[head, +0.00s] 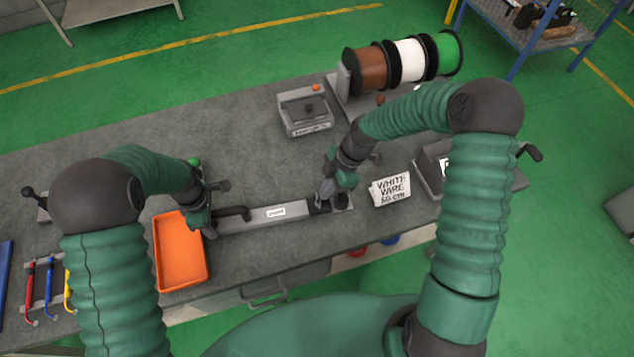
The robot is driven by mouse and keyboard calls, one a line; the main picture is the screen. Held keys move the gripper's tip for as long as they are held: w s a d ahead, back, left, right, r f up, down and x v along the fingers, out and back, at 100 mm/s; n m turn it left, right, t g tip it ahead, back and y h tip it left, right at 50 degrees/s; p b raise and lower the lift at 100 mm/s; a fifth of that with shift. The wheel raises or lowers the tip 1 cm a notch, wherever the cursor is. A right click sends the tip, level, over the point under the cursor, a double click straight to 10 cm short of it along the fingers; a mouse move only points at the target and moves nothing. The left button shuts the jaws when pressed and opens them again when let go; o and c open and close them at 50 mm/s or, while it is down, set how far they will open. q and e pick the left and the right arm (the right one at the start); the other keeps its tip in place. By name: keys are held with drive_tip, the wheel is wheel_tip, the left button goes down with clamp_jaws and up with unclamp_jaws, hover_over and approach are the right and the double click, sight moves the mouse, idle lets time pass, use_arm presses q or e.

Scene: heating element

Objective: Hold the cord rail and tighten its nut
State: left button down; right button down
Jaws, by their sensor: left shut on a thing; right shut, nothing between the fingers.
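The cord rail (262,217) is a long light-grey bar with a small white label, lying near the front edge of the grey workbench. A dark bent handle sits on its left part. My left gripper (208,222) is shut on the left end of the cord rail, beside the orange tray. My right gripper (323,197) is shut and empty, pointing down at the dark block at the rail's right end. The nut cannot be made out; the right gripper and arm cover part of that end.
An orange tray (181,262) lies left of the rail. A "white wire 50 cm" sign (390,188) stands to the right. A grey box (305,111) and wire spools (409,61) are behind. Coloured-handled tools (48,284) are at far left.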

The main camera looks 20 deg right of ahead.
drive_tip(key=shift+s+a+m+t, duration=0.15)
drive_tip(key=shift+a+m+t, duration=0.1)
drive_tip(key=shift+m, duration=0.35)
drive_tip(key=shift+s+a+m+t, duration=0.1)
drive_tip(key=shift+m+t, duration=0.15)
drive_tip(key=shift+m, duration=0.35)
idle(0.3)
drive_tip(key=shift+s+a+m, duration=0.2)
drive_tip(key=shift+m, duration=0.2)
idle(1.2)
